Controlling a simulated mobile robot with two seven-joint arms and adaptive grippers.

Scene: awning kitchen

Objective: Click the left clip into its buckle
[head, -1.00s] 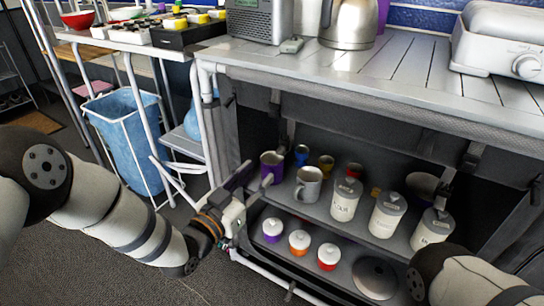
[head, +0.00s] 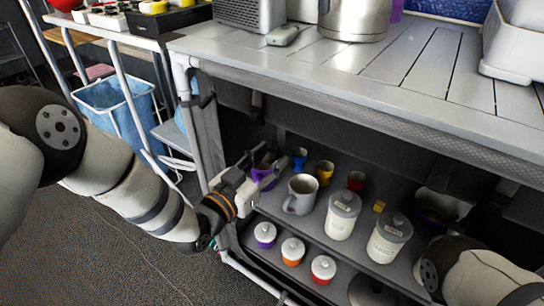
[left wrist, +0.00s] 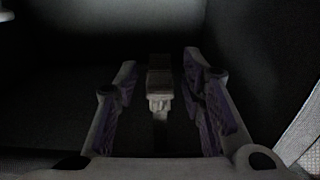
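In the left wrist view my left gripper (left wrist: 160,66) is open, with one purple-padded finger on each side. A pale grey clip piece (left wrist: 160,84) stands between the fingers, with gaps on both sides. Its short prongs point toward the palm, and a dark strip shows below them; I cannot tell whether they are joined. In the head view a dark strap (head: 257,106) hangs under the counter's front edge, above my left gripper (head: 262,160). The clip and buckle cannot be made out there. My right forearm shows at lower right, but its gripper is out of view.
Small lidded pots (head: 292,251) stand on the lower shelf. The counter (head: 370,75) overhangs the shelves. A metal leg (head: 190,115) stands left.

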